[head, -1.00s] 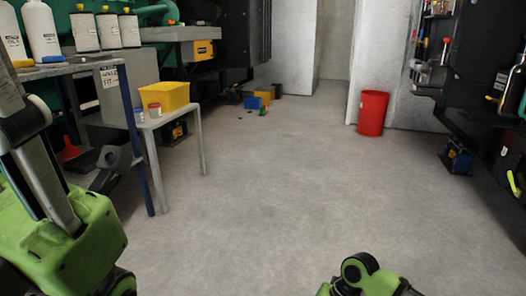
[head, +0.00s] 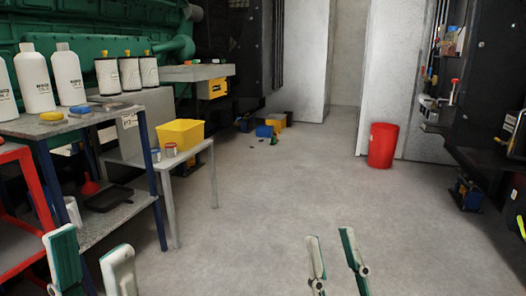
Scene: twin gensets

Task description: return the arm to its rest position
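My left gripper (head: 90,245) is at the lower left, with two pale, green-edged fingers pointing up and spread apart. Nothing shows between them. It is in front of the lower shelf of the grey bench (head: 22,126). My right gripper (head: 330,240) is at the bottom, right of the middle. Its two fingers are apart with only bare floor showing between them. The lower parts of both grippers and the arms behind them are cut off by the frame edge.
White bottles (head: 67,75) and several canisters stand at the left. A low table (head: 203,148) holds a yellow bin (head: 180,134) and small jars. A red bin (head: 382,146) stands at the right. Small bins (head: 265,131) sit at the back. The middle floor is clear.

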